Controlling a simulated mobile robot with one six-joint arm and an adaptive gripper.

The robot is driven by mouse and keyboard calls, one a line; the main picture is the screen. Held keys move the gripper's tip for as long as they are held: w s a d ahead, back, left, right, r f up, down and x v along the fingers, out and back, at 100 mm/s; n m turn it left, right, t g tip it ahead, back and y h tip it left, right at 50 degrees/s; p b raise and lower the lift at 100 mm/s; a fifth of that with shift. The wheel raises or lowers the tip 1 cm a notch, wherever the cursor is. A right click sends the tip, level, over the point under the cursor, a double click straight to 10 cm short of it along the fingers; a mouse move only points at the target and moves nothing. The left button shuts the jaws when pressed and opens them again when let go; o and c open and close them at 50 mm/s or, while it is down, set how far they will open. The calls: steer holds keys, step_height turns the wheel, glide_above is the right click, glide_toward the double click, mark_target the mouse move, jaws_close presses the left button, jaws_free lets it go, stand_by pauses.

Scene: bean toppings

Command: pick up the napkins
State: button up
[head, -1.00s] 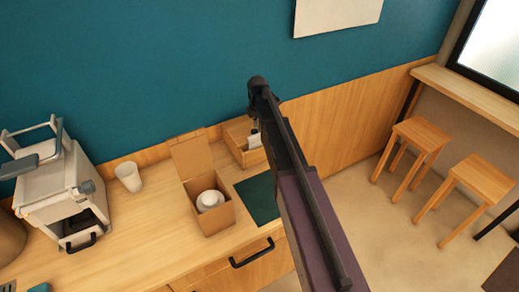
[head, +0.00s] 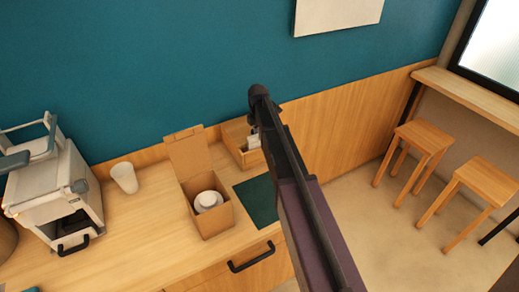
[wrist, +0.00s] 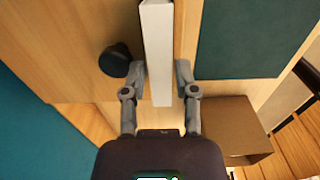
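The napkins (wrist: 158,50) show in the wrist view as a narrow white upright stack seen edge-on, beside a wooden wall. My gripper (wrist: 160,70) is open, with one finger on each side of the stack. Whether either finger touches it is hard to tell. In the head view the napkins (head: 254,141) are a small white patch in a wooden box (head: 232,135) against the back wall. My arm covers part of the box, and my fingers are hidden there.
An open cardboard box (head: 208,221) holding white round items stands left of a dark green mat (head: 257,199). A white cup (head: 124,177) and a coffee machine (head: 50,185) are farther left. A black round thing (wrist: 115,60) lies near my left finger.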

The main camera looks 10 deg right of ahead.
steer(key=c, duration=0.4)
steer(key=shift+r, duration=0.2)
stand_by(0.3)
step_height(320, 180, up, 18)
steer(key=p, duration=1.8)
steer(key=shift+f, duration=0.2)
